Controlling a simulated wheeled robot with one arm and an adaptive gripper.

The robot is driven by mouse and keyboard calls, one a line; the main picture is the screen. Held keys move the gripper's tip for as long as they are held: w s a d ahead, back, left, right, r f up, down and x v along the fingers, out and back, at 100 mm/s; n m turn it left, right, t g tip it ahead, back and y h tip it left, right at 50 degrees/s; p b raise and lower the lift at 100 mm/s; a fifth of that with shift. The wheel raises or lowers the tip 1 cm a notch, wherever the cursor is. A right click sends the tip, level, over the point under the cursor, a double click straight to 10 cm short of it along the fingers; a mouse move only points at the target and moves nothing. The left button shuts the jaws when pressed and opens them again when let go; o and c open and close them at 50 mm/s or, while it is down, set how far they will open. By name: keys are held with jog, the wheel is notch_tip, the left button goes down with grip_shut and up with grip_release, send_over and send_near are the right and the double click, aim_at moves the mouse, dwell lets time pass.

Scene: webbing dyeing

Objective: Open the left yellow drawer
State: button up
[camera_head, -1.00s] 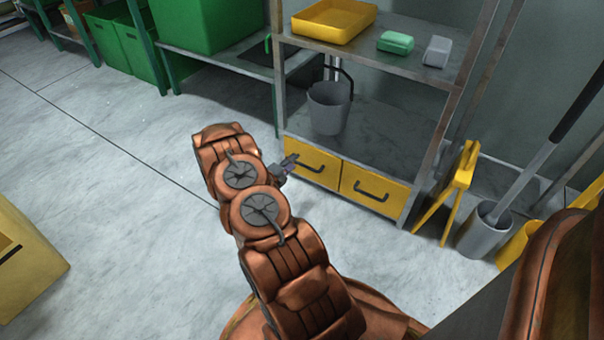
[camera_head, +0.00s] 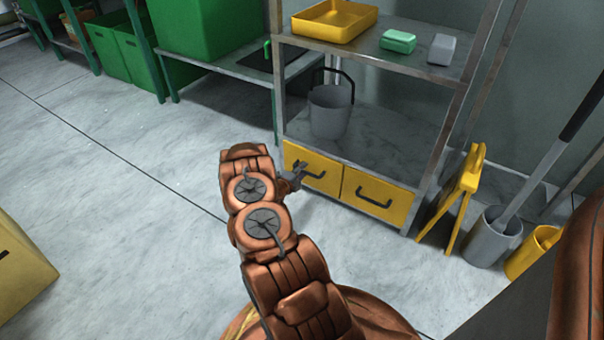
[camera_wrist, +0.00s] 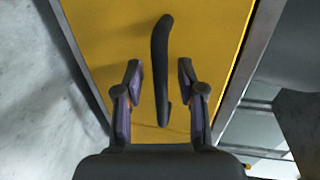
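The left yellow drawer (camera_head: 318,178) is at the bottom of the metal shelf unit and looks closed. Its dark handle (camera_head: 313,174) is partly covered by my gripper (camera_head: 300,172) in the head view. In the wrist view the yellow front (camera_wrist: 208,30) fills the middle, and the dark handle (camera_wrist: 161,70) runs roughly upright in the picture. My gripper's two fingers (camera_wrist: 160,85) are open, one on each side of the handle, with gaps showing on both sides. How far the fingertips are from the drawer front is hard to tell.
The right yellow drawer (camera_head: 376,197) is beside it, closed. A grey bucket (camera_head: 329,110) stands on the shelf above. A yellow wet-floor sign (camera_head: 460,195) and grey bin (camera_head: 490,240) stand to the right. The floor (camera_head: 120,170) left of the unit is clear.

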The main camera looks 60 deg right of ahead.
jog(key=shift+d, duration=0.15)
jog(key=shift+c, duration=0.2)
grip_shut()
dwell(0.5)
